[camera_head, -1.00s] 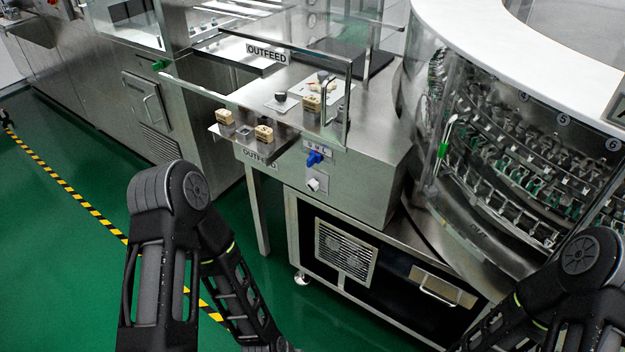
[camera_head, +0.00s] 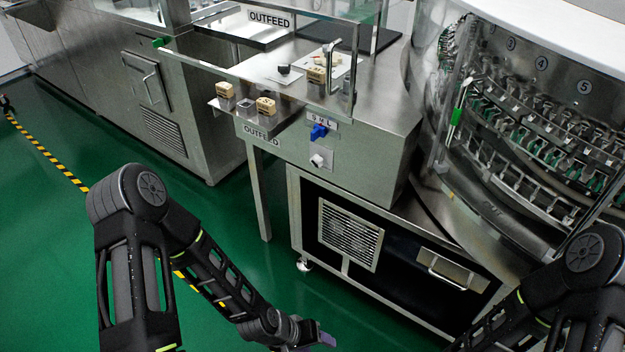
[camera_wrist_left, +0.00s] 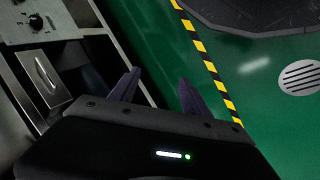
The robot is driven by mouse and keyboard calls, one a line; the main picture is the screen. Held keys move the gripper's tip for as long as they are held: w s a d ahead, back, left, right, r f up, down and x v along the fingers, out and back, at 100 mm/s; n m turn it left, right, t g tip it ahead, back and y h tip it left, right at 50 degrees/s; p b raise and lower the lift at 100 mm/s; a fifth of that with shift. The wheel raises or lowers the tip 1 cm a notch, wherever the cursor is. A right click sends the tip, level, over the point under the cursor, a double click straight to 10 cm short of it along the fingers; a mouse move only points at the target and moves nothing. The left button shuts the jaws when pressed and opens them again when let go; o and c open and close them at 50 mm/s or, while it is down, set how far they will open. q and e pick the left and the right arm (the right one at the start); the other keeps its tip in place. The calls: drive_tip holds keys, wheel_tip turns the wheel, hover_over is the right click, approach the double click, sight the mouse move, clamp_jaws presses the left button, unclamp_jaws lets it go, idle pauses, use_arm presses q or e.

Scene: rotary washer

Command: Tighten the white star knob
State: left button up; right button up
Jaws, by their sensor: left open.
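The white star knob (camera_head: 317,160) sits on the front plate of the steel outfeed cabinet in the head view, below a blue knob (camera_head: 318,132). A small knob on a plate (camera_wrist_left: 36,22) shows at the top left of the left wrist view; I cannot tell for sure which knob it is. My left gripper (camera_head: 322,340) is at the bottom edge of the head view, well below the white knob and apart from it. In the left wrist view its two fingers (camera_wrist_left: 158,85) are spread with nothing between them. My right arm shows at the lower right, its gripper out of frame.
An OUTFEED shelf (camera_head: 258,128) with tan blocks (camera_head: 266,106) juts out left of the knobs. Below is a cabinet with a vent grille (camera_head: 350,236) and a handle (camera_head: 447,270). The round washer (camera_head: 540,130) stands right. Green floor (camera_head: 225,235) is free at left.

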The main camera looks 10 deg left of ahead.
use_arm(q)
drive_tip(key=w+a+f+n+t+b, duration=0.1)
drive_tip(key=w+a+n+t+b, duration=0.2)
drive_tip(key=w, duration=0.6)
drive_tip(key=w+a+f+n+t+b, duration=0.1)
drive_tip(key=w+a+t+b, duration=0.2)
drive_tip(key=w, duration=0.7)
drive_tip(key=w+a+r+n+t+b, duration=0.1)
drive_tip(key=w+a+r+n+t, duration=0.1)
drive_tip(key=w+r+n, duration=0.2)
drive_tip(key=w+a+r+n+t+h+b, duration=0.1)
drive_tip(key=w+a+r+n+t, duration=0.2)
drive_tip(key=w+r, duration=0.4)
drive_tip(key=w+a+r+n+t+b, duration=0.2)
drive_tip(key=w+r+n, duration=0.3)
drive_tip(key=r, duration=0.5)
drive_tip(key=shift+w+a+r+n+t+h, duration=0.3)
drive_tip(key=shift+a+n+h, duration=0.1)
drive_tip(key=shift+a+n, duration=0.3)
use_arm(e)
wheel_tip(320, 180, down, 13)
drive_tip(key=shift+w+f, duration=0.15)
drive_tip(key=shift+f, duration=0.05)
